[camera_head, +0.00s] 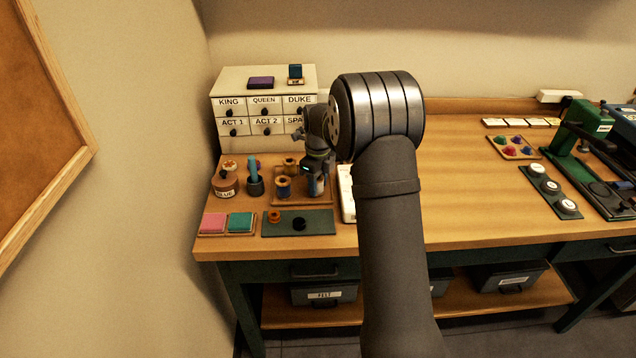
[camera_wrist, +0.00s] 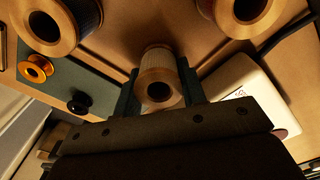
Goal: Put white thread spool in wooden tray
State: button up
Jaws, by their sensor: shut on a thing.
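The white thread spool (camera_wrist: 158,65) stands between the two fingers of my gripper (camera_wrist: 160,88), which is shut on it. Its wooden end with a dark hole faces the wrist camera. In the head view my gripper (camera_head: 316,184) points down at the right part of the wooden tray (camera_head: 290,203). The tray also shows in the wrist view (camera_wrist: 115,48). A blue spool (camera_head: 283,188) and another wooden-ended spool (camera_head: 290,165) stand in the tray. I cannot tell whether the white spool touches the tray floor or hangs just above it.
A green mat (camera_head: 315,223) with an orange bobbin (camera_head: 274,216) and a black knob (camera_head: 299,224) lies in front of the tray. A white device (camera_head: 347,195) stands close on the right. Pink and teal pads (camera_head: 240,222) and a glue pot (camera_head: 225,184) are left. Drawers (camera_head: 262,103) stand behind.

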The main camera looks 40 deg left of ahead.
jog(key=shift+f, duration=0.1)
jog(key=o, duration=1)
notch_tip(320, 180, up, 12)
jog(key=shift+r, duration=0.15)
jog(key=shift+f, duration=4.25)
